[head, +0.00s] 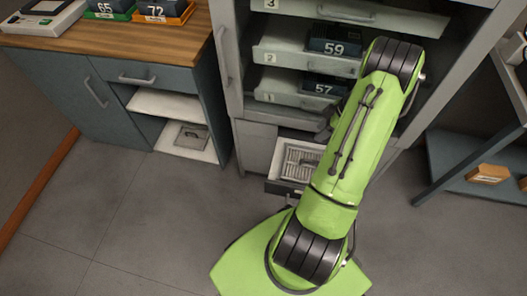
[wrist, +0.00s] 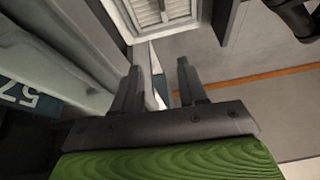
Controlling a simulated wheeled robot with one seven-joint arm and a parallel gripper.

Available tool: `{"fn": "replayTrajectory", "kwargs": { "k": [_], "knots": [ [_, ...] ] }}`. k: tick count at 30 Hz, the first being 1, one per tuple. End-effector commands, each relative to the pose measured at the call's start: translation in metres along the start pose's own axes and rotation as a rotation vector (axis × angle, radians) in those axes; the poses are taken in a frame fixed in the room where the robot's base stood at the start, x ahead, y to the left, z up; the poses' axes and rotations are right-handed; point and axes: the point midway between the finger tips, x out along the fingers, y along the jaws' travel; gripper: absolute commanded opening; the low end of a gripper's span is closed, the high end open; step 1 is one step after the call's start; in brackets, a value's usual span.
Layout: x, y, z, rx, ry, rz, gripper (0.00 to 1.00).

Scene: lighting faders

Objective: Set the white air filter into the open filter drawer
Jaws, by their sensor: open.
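A pale slatted panel (head: 301,163), which looks like the white air filter, lies inside the open filter drawer (head: 277,188) low at the cabinet's front. My arm covers the drawer's right side in the head view. In the wrist view the slatted panel (wrist: 163,11) is at the top edge, inside the drawer's white rim (wrist: 133,34). I cannot tell whether it sits fully flat. My gripper (wrist: 158,66) is open, with nothing held between its fingers, and apart from the panel. The arm hides it in the head view.
Above the drawer, cabinet shelves hold dark boxes marked 59 (head: 334,47) and 57 (head: 322,87). A wooden-topped counter (head: 110,40) stands left, with a grey square object (head: 191,137) on its low shelf. A shelf unit (head: 470,160) stands right. Floor at left is clear.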

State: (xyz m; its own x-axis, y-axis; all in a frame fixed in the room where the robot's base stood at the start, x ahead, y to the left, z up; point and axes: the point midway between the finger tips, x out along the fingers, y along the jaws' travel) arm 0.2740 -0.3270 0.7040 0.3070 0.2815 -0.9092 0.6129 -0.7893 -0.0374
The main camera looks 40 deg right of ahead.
Motion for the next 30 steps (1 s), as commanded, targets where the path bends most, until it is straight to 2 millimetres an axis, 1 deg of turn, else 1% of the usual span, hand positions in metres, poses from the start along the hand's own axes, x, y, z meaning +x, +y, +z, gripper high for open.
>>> {"fn": "replayTrajectory", "kwargs": {
  "k": [1,2,3,4,5,6,8,9,11,12,14,15,18,21,24,30],
  "knots": [
    [-0.021,-0.003,-0.042,0.005,-0.031,0.012,0.42],
    [-0.033,-0.007,-0.063,0.024,-0.051,0.019,0.42],
    [-0.047,-0.017,-0.091,0.049,-0.074,0.029,0.42],
    [-0.058,-0.026,-0.112,0.068,-0.090,0.041,0.42],
    [-0.068,-0.036,-0.133,0.088,-0.104,0.054,0.42],
    [-0.082,-0.053,-0.158,0.117,-0.119,0.075,0.42],
    [-0.101,-0.083,-0.192,0.160,-0.134,0.109,0.42],
    [-0.114,-0.106,-0.211,0.190,-0.138,0.134,0.42],
    [-0.130,-0.142,-0.234,0.236,-0.134,0.172,0.42],
    [-0.140,-0.167,-0.244,0.268,-0.126,0.197,0.42],
    [-0.154,-0.204,-0.253,0.318,-0.105,0.235,0.42],
    [-0.162,-0.228,-0.255,0.352,-0.084,0.257,0.42],
    [-0.177,-0.279,-0.248,0.443,-0.021,0.299,0.42],
    [-0.184,-0.309,-0.234,0.518,0.035,0.317,0.42],
    [-0.187,-0.322,-0.224,0.564,0.068,0.322,0.42],
    [-0.187,-0.324,-0.222,0.580,0.074,0.323,0.42]
  ]
}}
